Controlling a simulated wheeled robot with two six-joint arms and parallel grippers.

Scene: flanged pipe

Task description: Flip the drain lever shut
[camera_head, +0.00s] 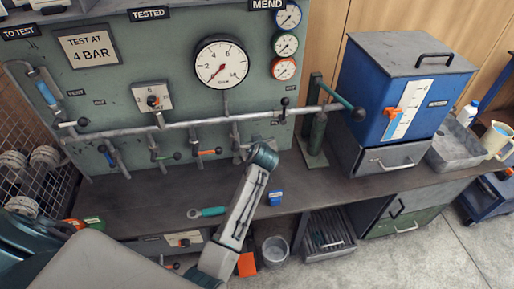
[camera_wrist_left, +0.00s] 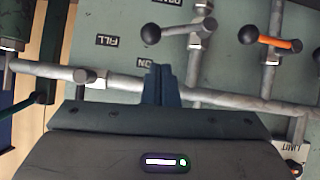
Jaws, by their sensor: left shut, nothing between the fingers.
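In the left wrist view, which looks at the panel upside down, a grey lever (camera_wrist_left: 178,32) with a dark ball end sits on a pipe stub under a partly cut label I cannot read for sure. I cannot tell whether it is the drain lever. An orange lever (camera_wrist_left: 280,42) sits to its right. My left gripper (camera_wrist_left: 160,85) is shut and empty, its fingertips in front of the horizontal pipe (camera_wrist_left: 110,80) and apart from the grey lever.

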